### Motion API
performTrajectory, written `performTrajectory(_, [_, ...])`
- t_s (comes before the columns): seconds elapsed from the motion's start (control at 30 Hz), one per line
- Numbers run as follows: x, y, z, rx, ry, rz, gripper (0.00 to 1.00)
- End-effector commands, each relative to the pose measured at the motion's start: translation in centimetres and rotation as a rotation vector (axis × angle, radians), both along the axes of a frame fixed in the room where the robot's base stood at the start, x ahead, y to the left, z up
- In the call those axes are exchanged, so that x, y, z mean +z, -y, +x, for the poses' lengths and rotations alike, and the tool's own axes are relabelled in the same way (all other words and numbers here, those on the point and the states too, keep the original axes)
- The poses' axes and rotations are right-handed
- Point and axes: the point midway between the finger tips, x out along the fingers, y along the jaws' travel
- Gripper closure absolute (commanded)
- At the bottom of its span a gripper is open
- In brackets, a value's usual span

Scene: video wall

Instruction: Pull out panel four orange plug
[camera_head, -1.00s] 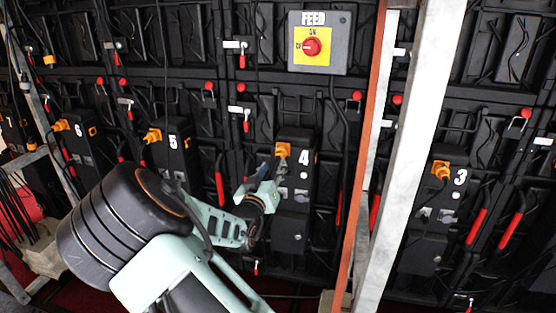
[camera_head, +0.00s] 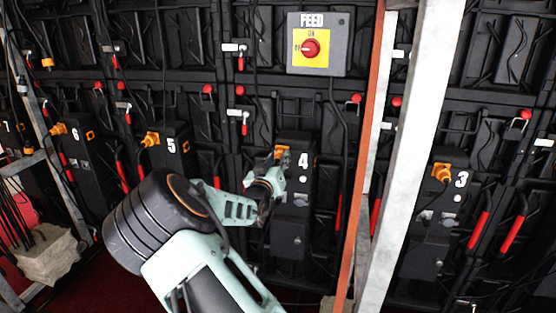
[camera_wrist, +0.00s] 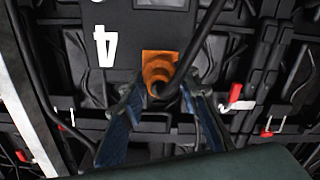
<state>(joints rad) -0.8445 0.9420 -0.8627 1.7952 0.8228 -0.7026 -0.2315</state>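Panel four (camera_head: 294,220) is a black upright box with a white "4" in the head view. Its orange plug (camera_head: 281,151) sits in the socket at the panel's top left, partly hidden by my gripper (camera_head: 277,168). In the wrist view the orange plug (camera_wrist: 157,70) is at the middle, with a black cable running from it. The white "4" (camera_wrist: 105,46) is upside down there. My gripper (camera_wrist: 161,95) has its two blue fingers apart, one on each side of the plug and its cable. I cannot tell whether either finger touches it.
A grey and orange upright post (camera_head: 408,150) stands right of panel four, before panel three (camera_head: 425,240). Panel five (camera_head: 173,165) is to the left. The feed switch box (camera_head: 318,45) is above. Red handles and cables hang around the panels.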

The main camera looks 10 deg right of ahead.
Motion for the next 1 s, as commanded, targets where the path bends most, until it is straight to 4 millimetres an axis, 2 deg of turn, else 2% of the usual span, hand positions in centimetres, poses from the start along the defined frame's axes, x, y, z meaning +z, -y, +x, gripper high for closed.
performTrajectory(0.03, [0.0,0.0,0.0,0.0,0.0,0.0,0.86])
performTrajectory(0.17, [0.0,0.0,0.0,0.0,0.0,0.0,1.0])
performTrajectory(0.37, [0.0,0.0,-0.1,0.0,0.0,0.001,1.0])
performTrajectory(0.6, [0.0,-0.7,-1.8,-0.001,-0.001,0.002,1.0])
performTrajectory(0.8, [-0.2,-0.7,-1.8,-0.001,-0.003,0.001,1.0])
performTrajectory(0.83, [-0.2,-0.7,-1.8,-0.001,-0.004,0.001,0.7])
performTrajectory(0.9, [-0.2,-0.7,-1.8,-0.001,-0.004,0.001,0.65])
performTrajectory(1.0, [-0.1,-0.7,-1.7,-0.001,-0.003,0.001,0.65])
